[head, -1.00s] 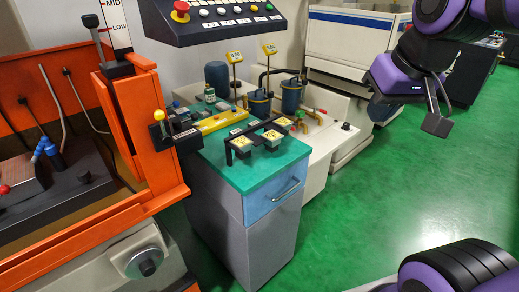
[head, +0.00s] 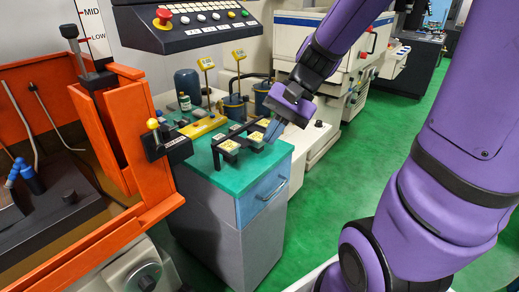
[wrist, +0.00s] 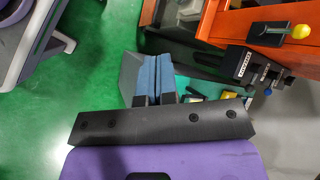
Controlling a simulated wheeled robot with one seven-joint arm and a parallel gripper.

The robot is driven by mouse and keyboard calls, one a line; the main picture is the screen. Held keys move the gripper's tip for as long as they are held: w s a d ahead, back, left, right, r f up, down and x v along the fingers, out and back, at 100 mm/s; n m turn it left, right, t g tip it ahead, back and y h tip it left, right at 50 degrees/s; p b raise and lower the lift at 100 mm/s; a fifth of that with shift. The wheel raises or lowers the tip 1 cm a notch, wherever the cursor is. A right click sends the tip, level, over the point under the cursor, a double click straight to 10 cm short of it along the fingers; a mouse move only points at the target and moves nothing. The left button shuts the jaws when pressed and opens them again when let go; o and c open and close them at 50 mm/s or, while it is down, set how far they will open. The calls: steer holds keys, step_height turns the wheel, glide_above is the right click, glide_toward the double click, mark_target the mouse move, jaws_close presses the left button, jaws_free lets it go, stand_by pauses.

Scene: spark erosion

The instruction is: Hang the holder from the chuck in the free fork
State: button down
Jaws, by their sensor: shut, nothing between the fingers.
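My gripper (head: 272,131) is shut and empty, its blue fingers together in the wrist view (wrist: 153,78). In the head view its tips appear beside the right end of a black fork rack (head: 219,158) on the teal cabinet top, hiding part of it; I cannot tell whether they touch. Holders with yellow labelled tops, one at the front left (head: 230,146) and one farther right (head: 256,137), hang in the rack. Which fork is free is unclear.
The teal-topped cabinet (head: 205,180) stands right of the orange tank (head: 115,145). Behind the rack are a yellow bar (head: 203,126), a bottle (head: 185,102) and blue pots (head: 235,108). A control panel (head: 190,25) overhangs the back. Green floor is open at right.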

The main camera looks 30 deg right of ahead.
steer(key=w+d+f+m+t+y, duration=0.2)
steer(key=w+f+m+y, duration=0.2)
steer(key=w+m, duration=0.15)
steer(key=m+t+h, duration=0.4)
steer(key=m+t, duration=1.1)
steer(key=m, duration=0.4)
glide_toward(263, 145)
steer(key=shift+n, duration=0.25)
steer(key=x, duration=0.7)
steer(key=shift+w+a, duration=0.1)
steer(key=shift+w, duration=0.1)
steer(key=shift+w, duration=0.1)
steer(key=x, duration=0.4)
steer(key=shift+w+a+f, duration=0.1)
steer(key=shift+w+a, duration=0.05)
steer(key=shift+w, duration=0.2)
steer(key=shift+s, duration=0.1)
